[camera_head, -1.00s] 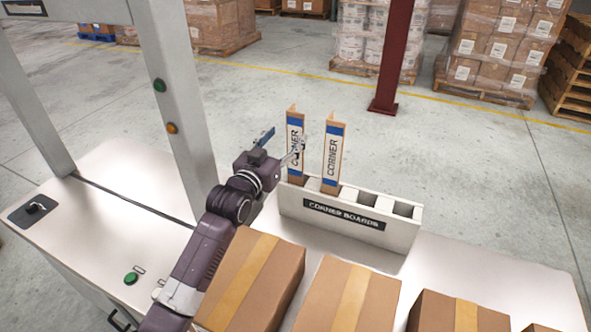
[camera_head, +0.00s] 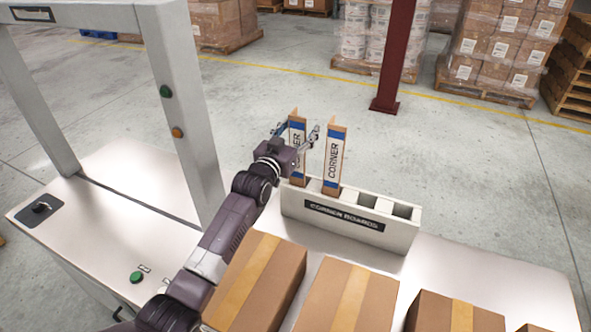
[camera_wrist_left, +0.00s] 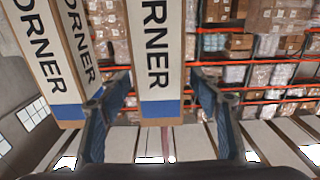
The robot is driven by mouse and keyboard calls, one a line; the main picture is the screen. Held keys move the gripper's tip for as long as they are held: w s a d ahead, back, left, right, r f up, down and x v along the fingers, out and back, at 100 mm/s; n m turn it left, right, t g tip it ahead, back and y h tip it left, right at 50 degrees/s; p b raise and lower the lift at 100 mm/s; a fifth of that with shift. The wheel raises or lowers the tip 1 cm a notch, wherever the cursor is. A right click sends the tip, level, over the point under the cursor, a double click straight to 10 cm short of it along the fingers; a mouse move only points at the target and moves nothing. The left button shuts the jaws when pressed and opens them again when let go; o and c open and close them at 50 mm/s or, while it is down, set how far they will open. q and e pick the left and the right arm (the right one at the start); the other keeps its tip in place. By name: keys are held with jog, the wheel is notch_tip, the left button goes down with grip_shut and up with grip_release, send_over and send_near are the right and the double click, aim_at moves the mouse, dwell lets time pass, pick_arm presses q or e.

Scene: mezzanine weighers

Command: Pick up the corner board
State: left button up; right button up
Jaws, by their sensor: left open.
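Two tall corner boards, white with blue bands and CORNER lettering, stand upright in the grey rack labelled CORNER BOARDS (camera_head: 290,207). The left corner board (camera_head: 298,152) is partly hidden by my left gripper (camera_head: 297,133). The other corner board (camera_head: 335,160) stands clear to its right. My left gripper is open, one finger to each side of the left board's upper part. In the left wrist view a corner board (camera_wrist_left: 158,60) lies between the spread fingers of the gripper (camera_wrist_left: 158,103), with gaps on both sides. More lettered board faces (camera_wrist_left: 45,60) show at its left.
Several taped cartons (camera_head: 257,278) stand along the front of the pale table (camera_head: 480,275). A grey frame post (camera_head: 182,95) rises left of my arm. Two rack slots at the right look empty. Stacked pallets (camera_head: 495,50) are far behind.

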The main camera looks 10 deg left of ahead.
pick_arm(q)
grip_shut()
dwell(0.3)
jog(key=shift+r, duration=0.1)
